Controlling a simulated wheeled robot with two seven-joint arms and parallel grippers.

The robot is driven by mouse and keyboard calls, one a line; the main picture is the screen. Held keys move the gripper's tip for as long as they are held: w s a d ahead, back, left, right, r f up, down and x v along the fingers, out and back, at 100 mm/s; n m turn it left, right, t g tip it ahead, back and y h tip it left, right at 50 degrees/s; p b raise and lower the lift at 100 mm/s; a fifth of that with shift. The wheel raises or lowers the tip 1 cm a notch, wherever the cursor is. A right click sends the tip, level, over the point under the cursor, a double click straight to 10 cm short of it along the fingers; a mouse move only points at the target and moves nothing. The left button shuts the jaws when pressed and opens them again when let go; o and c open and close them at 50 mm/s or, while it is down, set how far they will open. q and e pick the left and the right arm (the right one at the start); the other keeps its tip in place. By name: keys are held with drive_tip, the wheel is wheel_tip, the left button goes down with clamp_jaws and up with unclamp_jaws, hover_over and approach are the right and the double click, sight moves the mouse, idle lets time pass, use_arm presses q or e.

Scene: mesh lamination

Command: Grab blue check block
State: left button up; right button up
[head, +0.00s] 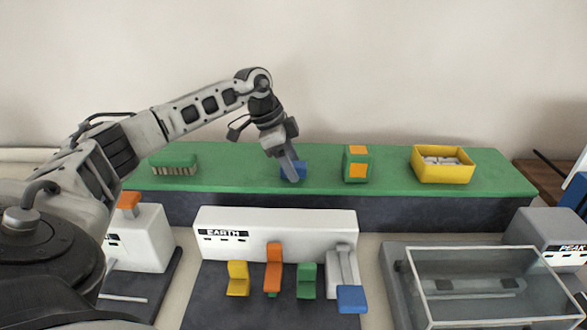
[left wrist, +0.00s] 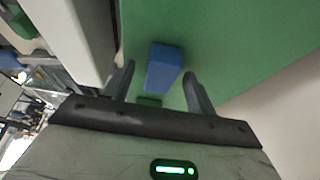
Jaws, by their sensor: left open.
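The blue check block (head: 301,170) stands on the green shelf top, left of its middle. My left gripper (head: 291,172) is right at it, pointing down, and hides part of it in the head view. In the left wrist view, the blue check block (left wrist: 163,68) lies between and just beyond the two open fingers of the left gripper (left wrist: 160,88), with a gap on both sides. The fingers are apart and hold nothing. My right gripper does not show.
The green shelf (head: 222,177) also carries a green brush (head: 173,163), a green and orange block (head: 357,164) and a yellow bin (head: 443,165). In front stand the white EARTH unit (head: 277,221) with coloured levers and a clear-covered box (head: 478,285).

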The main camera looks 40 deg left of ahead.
use_arm(q)
drive_tip(key=c, duration=1.1)
drive_tip(key=shift+r, duration=0.1)
